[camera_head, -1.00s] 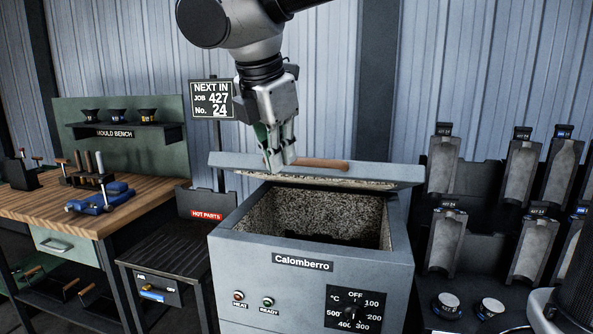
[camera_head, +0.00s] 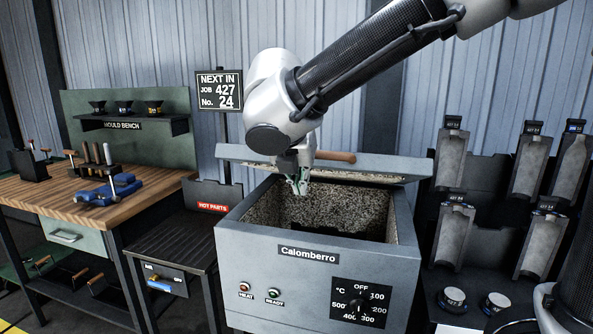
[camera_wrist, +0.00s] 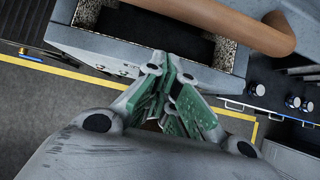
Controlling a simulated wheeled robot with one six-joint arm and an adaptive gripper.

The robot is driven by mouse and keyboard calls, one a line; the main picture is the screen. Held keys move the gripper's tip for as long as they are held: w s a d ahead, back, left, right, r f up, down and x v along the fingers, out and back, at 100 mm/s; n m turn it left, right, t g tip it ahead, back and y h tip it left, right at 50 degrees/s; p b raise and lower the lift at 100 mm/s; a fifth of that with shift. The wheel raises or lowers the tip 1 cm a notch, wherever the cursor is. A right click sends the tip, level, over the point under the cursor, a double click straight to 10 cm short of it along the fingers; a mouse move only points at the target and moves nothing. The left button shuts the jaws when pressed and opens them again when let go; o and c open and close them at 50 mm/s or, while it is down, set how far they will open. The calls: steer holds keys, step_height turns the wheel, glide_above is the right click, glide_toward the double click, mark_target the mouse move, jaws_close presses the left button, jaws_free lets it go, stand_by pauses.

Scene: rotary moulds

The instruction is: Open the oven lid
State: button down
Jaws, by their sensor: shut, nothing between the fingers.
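The oven (camera_head: 315,285) is a grey box labelled Calomberro. Its lid (camera_head: 395,167) stands raised at the back, and the speckled chamber (camera_head: 345,208) is exposed. The lid's brown bar handle (camera_head: 335,157) is on the lid's far side, partly hidden by my arm. It also shows large in the wrist view (camera_wrist: 225,25). My gripper (camera_head: 298,186) points down in front of the lid, at the left part of the opening. In the wrist view its green-padded fingers (camera_wrist: 165,95) are together and empty, apart from the handle. The exact height over the chamber is unclear.
A slatted side table (camera_head: 170,240) and the mould bench (camera_head: 110,200) with tools stand left. A rack (camera_head: 480,235) with moulds stands close on the right. A sign (camera_head: 219,91) stands behind the oven's left side. Bare floor (camera_wrist: 50,120) lies in front.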

steer(key=shift+w+d+r, duration=0.15)
steer(key=shift+w+r, duration=0.25)
steer(key=shift+r, duration=0.3)
steer(key=shift+w+d+r, duration=0.15)
steer(key=shift+w+r, duration=0.2)
steer(key=shift+r, duration=0.3)
